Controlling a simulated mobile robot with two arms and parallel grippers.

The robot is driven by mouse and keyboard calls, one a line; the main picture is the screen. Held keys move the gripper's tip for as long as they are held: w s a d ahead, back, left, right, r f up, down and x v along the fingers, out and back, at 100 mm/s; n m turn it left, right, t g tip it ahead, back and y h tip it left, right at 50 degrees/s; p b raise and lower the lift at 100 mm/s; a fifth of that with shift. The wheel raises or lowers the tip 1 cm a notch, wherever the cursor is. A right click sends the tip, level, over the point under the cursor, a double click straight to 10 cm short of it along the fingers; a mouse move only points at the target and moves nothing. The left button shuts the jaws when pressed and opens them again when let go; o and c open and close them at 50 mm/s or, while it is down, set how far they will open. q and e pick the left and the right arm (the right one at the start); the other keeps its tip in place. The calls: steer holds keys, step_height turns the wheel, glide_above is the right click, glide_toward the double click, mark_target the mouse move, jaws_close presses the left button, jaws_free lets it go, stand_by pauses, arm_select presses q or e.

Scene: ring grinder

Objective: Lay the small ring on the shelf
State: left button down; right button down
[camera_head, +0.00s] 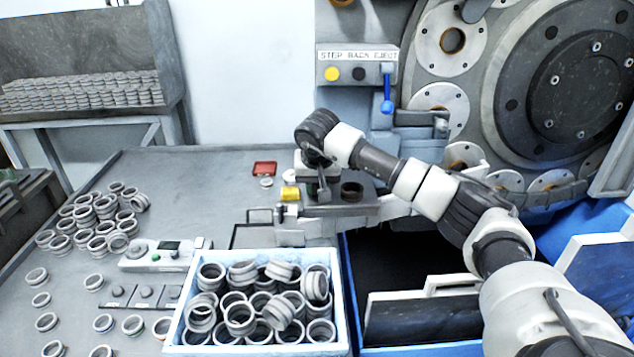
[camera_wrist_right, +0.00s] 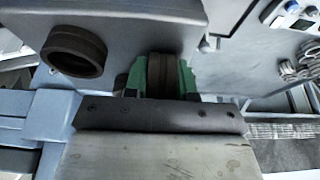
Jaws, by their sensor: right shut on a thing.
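My right gripper (camera_head: 318,190) is low over the dark shelf (camera_head: 345,211) beside the machine. In the right wrist view its green fingers (camera_wrist_right: 160,78) are shut on a dark brown ring (camera_wrist_right: 160,72), seen edge-on between them. The held ring is hidden by the gripper in the head view; I cannot tell whether it touches the shelf. A second dark ring (camera_head: 352,191) lies on the shelf right of the gripper, apart from it; it also shows in the right wrist view (camera_wrist_right: 72,52). My left gripper is not in view.
A white-blue crate (camera_head: 338,345) full of grey rings stands in front. Loose rings (camera_head: 100,225) cover the table's left. A yellow block (camera_head: 290,194) and red tray (camera_head: 264,168) sit left of the gripper. The grinder's large disc (camera_head: 575,80) is at right.

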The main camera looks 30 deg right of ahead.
steer(key=shift+a+f, duration=0.1)
steer(key=shift+f, duration=0.15)
steer(key=shift+s+a+f, duration=0.1)
steer(key=shift+s+f, duration=0.15)
steer(key=shift+f, duration=0.2)
steer(key=c, duration=1.2)
jaws_free()
steer(key=shift+f, duration=0.1)
steer(key=shift+o, duration=1.4)
steer(key=shift+w+a+b, duration=0.15)
steer(key=shift+a+b, duration=0.05)
steer(key=shift+b, duration=0.1)
steer(key=shift+d, duration=0.1)
steer(key=shift+r, duration=0.2)
steer(key=v, duration=1.3)
steer(key=shift+w+d, duration=0.25)
steer(key=shift+d, duration=0.05)
